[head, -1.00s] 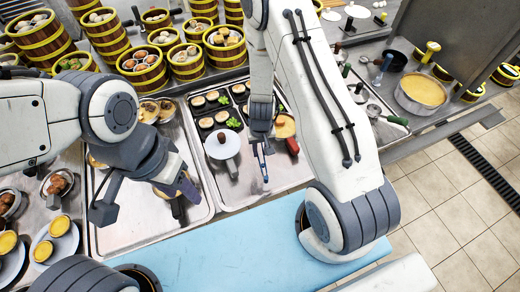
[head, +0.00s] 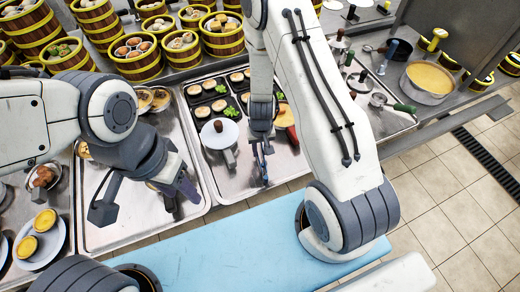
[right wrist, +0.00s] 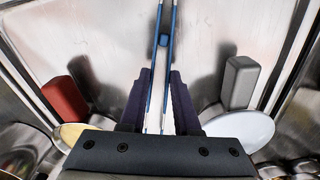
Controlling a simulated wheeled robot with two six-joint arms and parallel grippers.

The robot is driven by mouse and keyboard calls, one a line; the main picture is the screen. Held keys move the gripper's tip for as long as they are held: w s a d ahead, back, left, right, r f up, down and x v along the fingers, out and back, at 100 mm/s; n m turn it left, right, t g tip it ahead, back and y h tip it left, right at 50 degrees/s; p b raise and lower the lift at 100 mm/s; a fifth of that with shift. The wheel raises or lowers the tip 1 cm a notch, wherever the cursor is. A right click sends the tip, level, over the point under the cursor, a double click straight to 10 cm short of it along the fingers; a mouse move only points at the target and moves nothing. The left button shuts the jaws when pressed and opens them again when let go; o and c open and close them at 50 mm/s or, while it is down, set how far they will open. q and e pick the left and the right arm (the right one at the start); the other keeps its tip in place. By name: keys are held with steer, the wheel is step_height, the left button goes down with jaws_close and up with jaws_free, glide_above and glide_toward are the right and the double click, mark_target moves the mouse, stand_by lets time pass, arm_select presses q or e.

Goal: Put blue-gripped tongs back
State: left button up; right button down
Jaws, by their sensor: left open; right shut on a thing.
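The blue-gripped tongs (head: 264,166) hang from my right gripper (head: 261,141) over the front part of a metal tray in the head view. In the right wrist view, the tongs' two blue arms (right wrist: 154,58) run forward from between the dark fingers (right wrist: 158,88), which are shut on them. I cannot tell whether the tips touch the tray. My left gripper (head: 176,190) is open over the neighbouring tray to the left, its fingers partly hidden by its own wrist.
The tray (head: 232,193) under the tongs also holds a white round lid (head: 219,133), black dishes and a red-handled pan (head: 284,117). Bamboo steamers (head: 134,60) stand behind. A large pot (head: 430,80) is at the right.

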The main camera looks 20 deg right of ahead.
steer(key=shift+f+b, duration=0.45)
jaws_free()
steer(key=c, duration=0.3)
stand_by(0.9)
steer(key=shift+r, duration=0.1)
step_height(320, 180, up, 8)
steer(key=p, duration=0.8)
stand_by(0.4)
stand_by(0.4)
